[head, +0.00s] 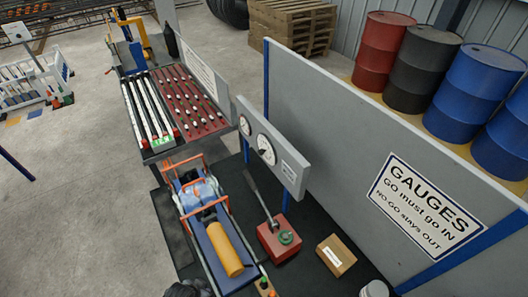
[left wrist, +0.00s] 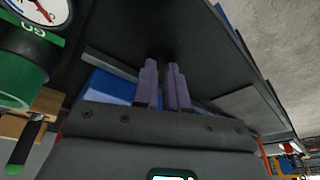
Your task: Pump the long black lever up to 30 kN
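No gripper touches the lever in the head view. Two round white dials, a larger one (head: 266,149) and a smaller one (head: 244,125), sit on a grey panel behind the pump; their needles are too small to read. My left gripper (left wrist: 164,68) shows in the left wrist view, its purple fingers a little apart with nothing clearly held. My right gripper is not in view.
An orange-handled rig with a yellow cylinder (head: 225,250) stands left of the pump. A cardboard box (head: 336,255) lies to its right. A grey partition (head: 345,130) rises behind. In the left wrist view, part of a dial (left wrist: 38,12) and a green cylinder (left wrist: 22,72) are close by.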

